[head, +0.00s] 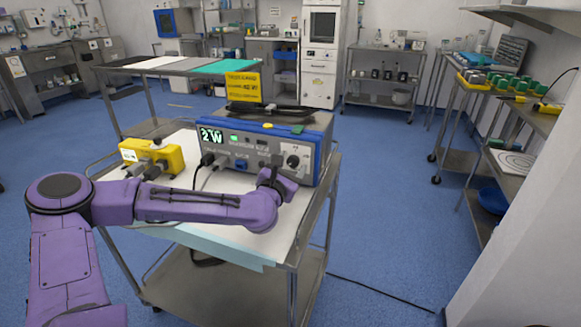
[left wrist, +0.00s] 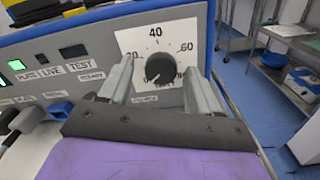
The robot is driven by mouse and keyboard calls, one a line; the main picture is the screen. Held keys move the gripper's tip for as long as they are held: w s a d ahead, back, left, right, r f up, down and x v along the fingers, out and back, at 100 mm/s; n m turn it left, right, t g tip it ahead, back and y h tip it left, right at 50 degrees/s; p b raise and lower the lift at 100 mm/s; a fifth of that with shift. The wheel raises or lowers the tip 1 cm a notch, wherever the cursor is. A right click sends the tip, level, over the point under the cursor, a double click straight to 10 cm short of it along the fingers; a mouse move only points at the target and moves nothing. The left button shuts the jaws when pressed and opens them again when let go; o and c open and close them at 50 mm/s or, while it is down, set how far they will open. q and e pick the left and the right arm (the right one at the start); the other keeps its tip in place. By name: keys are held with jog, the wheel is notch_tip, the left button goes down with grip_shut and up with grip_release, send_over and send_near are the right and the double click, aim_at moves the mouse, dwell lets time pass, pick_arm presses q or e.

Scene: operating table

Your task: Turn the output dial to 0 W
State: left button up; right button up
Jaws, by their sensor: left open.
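The output dial (left wrist: 160,68) is a black round knob on a white scale plate at the right end of the blue-and-grey generator (left wrist: 60,75). Scale marks 40, 60 and 80 show; the lower scale is partly hidden. I cannot make out the knob's pointer clearly. In the head view the dial (head: 293,161) shows just above my left gripper (head: 281,177). The green display (head: 212,136) reads a low value in W, seemingly starting with 2. In the left wrist view my left gripper (left wrist: 159,74) is open, one finger on each side of the dial. Contact cannot be told.
The generator stands on a steel cart (head: 318,200) with a white cover. A yellow box (head: 152,157) with cables stands left of it. Plugged cables (left wrist: 18,122) are left of the gripper. A yellow sign (head: 242,87) is behind.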

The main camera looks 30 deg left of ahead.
pick_arm(q)
jog(key=shift+w, duration=0.15)
jog(key=c, duration=1)
jog(key=n+b, duration=0.1)
jog(key=b, duration=0.1)
jog(key=shift+f+b, duration=0.3)
jog(key=shift+c, duration=0.2)
jog(key=shift+r+n+b, duration=0.1)
jog(key=shift+n+b, duration=0.2)
jog(key=shift+b, duration=0.05)
jog(key=shift+r, duration=0.2)
jog(key=o, duration=1)
jog(key=shift+o, duration=0.2)
